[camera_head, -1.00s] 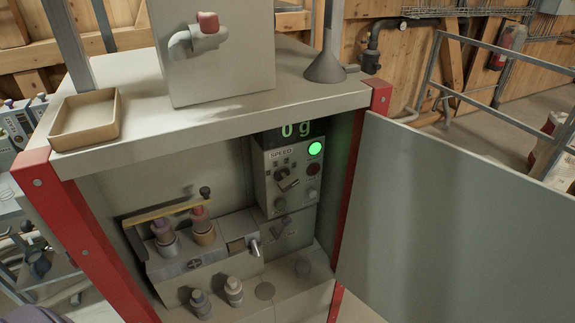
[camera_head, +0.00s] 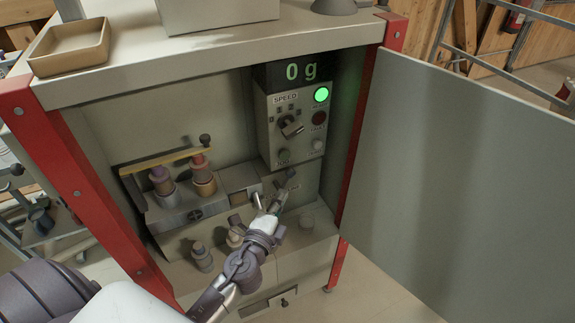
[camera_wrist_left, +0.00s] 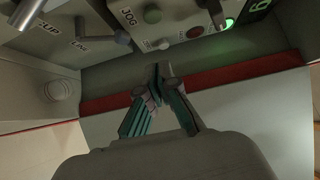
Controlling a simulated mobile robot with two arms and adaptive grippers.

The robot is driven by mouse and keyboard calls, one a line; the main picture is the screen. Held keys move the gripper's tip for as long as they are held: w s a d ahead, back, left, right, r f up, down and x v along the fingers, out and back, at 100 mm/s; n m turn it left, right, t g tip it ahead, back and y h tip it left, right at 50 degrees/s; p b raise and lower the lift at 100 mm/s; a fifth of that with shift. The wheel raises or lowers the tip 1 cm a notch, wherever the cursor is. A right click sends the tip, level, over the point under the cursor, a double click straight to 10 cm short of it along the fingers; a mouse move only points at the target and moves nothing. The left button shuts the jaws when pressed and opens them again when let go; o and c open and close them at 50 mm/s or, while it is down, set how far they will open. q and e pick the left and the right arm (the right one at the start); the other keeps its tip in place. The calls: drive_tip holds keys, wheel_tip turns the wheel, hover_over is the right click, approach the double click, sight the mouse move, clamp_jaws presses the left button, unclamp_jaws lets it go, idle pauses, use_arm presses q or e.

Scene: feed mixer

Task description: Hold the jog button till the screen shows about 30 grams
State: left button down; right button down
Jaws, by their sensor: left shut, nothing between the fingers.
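The screen (camera_head: 300,71) at the top of the control box reads 0 g. The jog button (camera_head: 284,156) is the small greenish button at the lower left of the box. In the left wrist view the button (camera_wrist_left: 152,16) shows beside the JOG label at the top. My left gripper (camera_head: 266,204) is shut and empty, below the control box and apart from the button. In the left wrist view its fingertips (camera_wrist_left: 160,70) lie below the button in the picture. My right gripper is not in view.
The box carries a lit green lamp (camera_head: 321,95), a red button (camera_head: 319,118), a white button (camera_head: 317,145) and a speed knob (camera_head: 290,128). A lever (camera_head: 286,179) sits just below. A large open door (camera_head: 455,180) stands at the right.

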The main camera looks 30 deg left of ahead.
use_arm(q)
drive_tip(key=shift+w+r, duration=0.1)
drive_tip(key=p, duration=0.2)
approach(285, 155)
drive_tip(key=w+d, duration=0.4)
drive_tip(key=w, duration=0.2)
drive_tip(key=a, duration=0.1)
drive_tip(key=w+a, duration=0.2)
drive_tip(key=shift+a+f, duration=0.2)
drive_tip(key=shift+f, duration=0.15)
